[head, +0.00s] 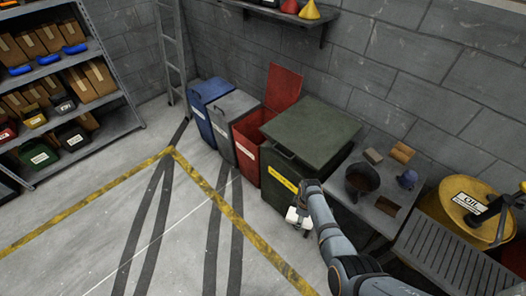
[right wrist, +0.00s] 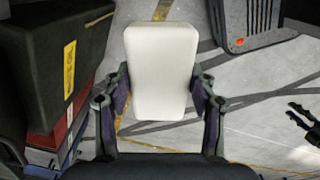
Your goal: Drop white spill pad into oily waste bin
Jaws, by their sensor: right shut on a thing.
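The white spill pad (right wrist: 161,70) is a pale block, held between the fingers of my right gripper (right wrist: 160,100). In the head view the pad (head: 296,216) hangs from my right gripper (head: 306,208), above the floor beside the front of the green bin (head: 285,172). The green bin has a yellow label and its lid is down. The red bin (head: 247,140) behind it has its red lid raised. In the right wrist view, two dark prongs at the right edge look like my left gripper (right wrist: 296,114), apart and empty.
A grey bin (head: 231,108) and a blue bin (head: 204,92) stand beyond the red one. A bench (head: 345,200) with a dark pot (head: 361,181) and a yellow oil drum (head: 462,213) are at the right. Shelves (head: 109,62) are at the left. The taped floor is clear.

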